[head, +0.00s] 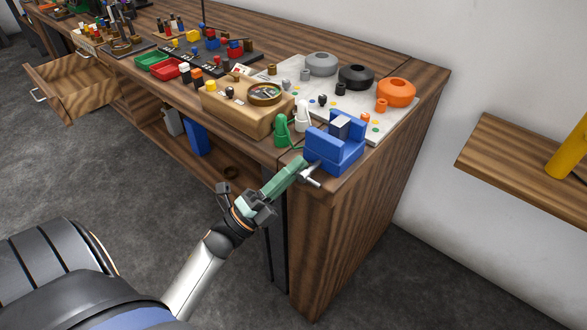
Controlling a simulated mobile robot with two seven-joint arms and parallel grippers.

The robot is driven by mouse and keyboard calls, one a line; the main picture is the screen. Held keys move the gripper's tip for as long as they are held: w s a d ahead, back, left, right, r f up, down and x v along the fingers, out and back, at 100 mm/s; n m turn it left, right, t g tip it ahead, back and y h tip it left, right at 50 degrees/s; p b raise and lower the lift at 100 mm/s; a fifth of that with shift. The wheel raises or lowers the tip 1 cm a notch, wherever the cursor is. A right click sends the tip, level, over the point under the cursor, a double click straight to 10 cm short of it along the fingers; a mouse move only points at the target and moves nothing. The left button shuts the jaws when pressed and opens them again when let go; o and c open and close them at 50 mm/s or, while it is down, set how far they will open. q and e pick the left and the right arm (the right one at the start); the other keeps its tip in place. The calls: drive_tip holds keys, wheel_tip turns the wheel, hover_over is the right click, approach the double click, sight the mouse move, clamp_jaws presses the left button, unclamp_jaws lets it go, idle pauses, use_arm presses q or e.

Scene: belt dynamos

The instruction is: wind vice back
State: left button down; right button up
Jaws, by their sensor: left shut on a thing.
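The blue vice (340,157) sits on the near right corner of the workbench, with a grey block (340,128) between its upright jaws. A silver handle (311,180) sticks out of its front side, over the bench's front edge. My left gripper (301,168) reaches up from the lower left with green fingers. It is shut on the vice handle, and the fingers hide part of it. My right gripper is not in view.
Behind the vice, a pale board (362,104) holds grey, black and orange rounded parts. A green bottle-like piece (281,130) and a white one (303,115) stand close left of the vice, beside a wooden box (232,116). An open drawer (73,87) juts out at far left.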

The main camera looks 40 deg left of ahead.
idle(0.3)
use_arm(q)
drive_tip(key=c, duration=1.2)
unclamp_jaws()
drive_tip(key=shift+f, duration=0.1)
drive_tip(key=b+v, duration=0.2)
drive_tip(key=v, duration=1)
drive_tip(key=shift+s, duration=0.3)
